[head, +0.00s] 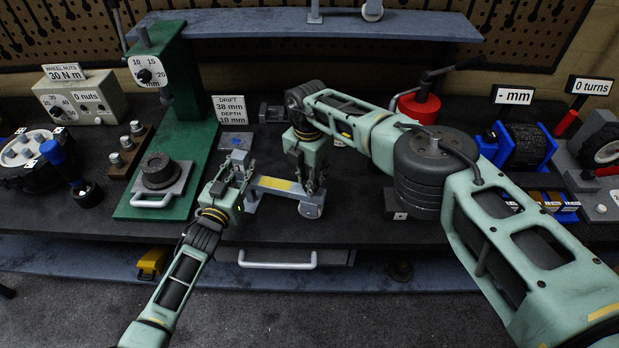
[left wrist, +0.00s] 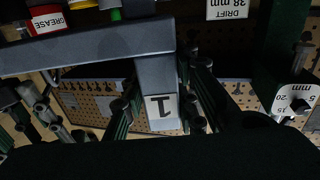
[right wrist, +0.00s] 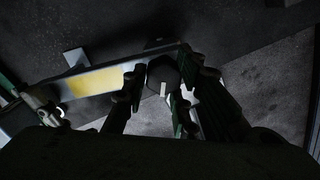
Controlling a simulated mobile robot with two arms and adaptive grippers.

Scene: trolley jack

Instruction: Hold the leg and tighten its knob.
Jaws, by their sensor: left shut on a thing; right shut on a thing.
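The leg is a grey-blue beam with a yellow strip (head: 280,185); it stands low on the bench in the middle of the head view. My left gripper (head: 243,168) is shut on the post at the leg's left end, which carries a "1" label (left wrist: 161,112) in the left wrist view. My right gripper (head: 309,178) comes down from above at the leg's right end. In the right wrist view, the dark knob with a white mark (right wrist: 163,78) sits between its fingers, and the gripper is shut on it. In the head view the fingers hide the knob.
A green press (head: 181,125) with a dial stands to the left. A red bottle jack (head: 419,107) stands behind. A drawer handle (head: 277,264) is at the bench front. A "0 turns" sign (head: 590,86) is at right.

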